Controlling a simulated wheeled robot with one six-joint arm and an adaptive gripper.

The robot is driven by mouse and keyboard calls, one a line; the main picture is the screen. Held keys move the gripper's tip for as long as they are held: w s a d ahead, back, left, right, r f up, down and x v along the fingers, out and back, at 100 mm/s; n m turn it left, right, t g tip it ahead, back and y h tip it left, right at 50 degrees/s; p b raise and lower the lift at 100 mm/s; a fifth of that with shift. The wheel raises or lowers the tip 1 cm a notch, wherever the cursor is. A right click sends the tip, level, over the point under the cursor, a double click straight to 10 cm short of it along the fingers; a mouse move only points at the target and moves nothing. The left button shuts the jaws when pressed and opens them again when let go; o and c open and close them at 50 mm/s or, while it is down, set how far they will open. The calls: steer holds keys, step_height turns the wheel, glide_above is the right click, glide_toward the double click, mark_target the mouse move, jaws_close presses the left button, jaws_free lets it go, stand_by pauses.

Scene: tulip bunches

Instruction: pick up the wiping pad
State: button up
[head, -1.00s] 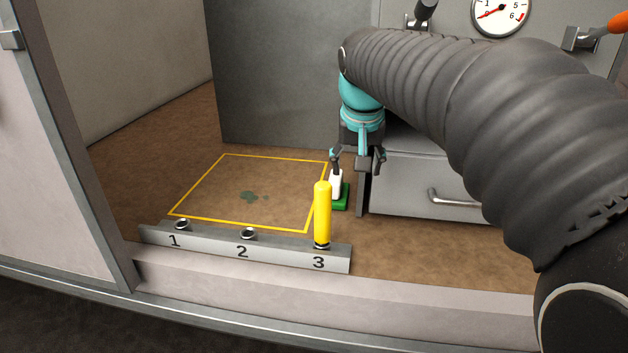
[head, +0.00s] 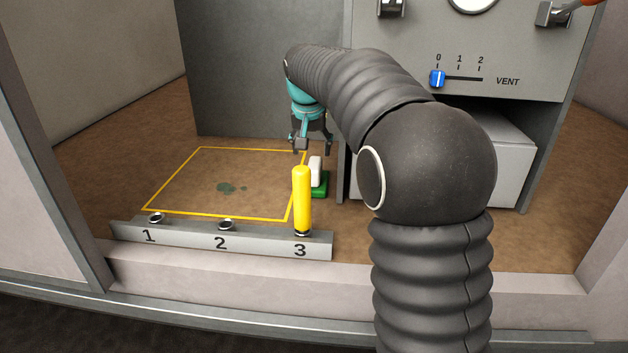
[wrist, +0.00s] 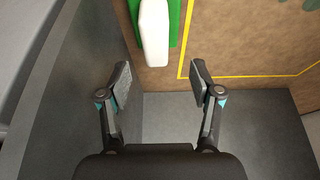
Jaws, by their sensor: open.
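In the wrist view the green pad (wrist: 175,22) and white handle (wrist: 154,35) are at the top centre. My gripper (head: 312,147) is open and empty, behind and above the pad in the head view. In the wrist view the open fingers (wrist: 161,84) point toward the pad, with the handle beyond them and apart from both.
A yellow cylinder (head: 302,198) stands in slot 3 of the numbered rack (head: 185,238); slots 1 and 2 are empty. The yellow outline (head: 172,178) surrounds a dark green stain (head: 226,188). A grey wall (wrist: 75,95) runs close to the left finger in the wrist view.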

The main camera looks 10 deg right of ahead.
mark_target(315, 163)
steer(key=shift+s+b+x, duration=0.15)
steer(key=shift+b+x, duration=0.05)
steer(key=shift+x, duration=1.55)
steer(key=shift+s+b+x, duration=0.15)
steer(key=shift+x, duration=1.6)
steer(key=shift+d+f, duration=0.1)
steer(key=shift+d, duration=0.1)
jaws_close()
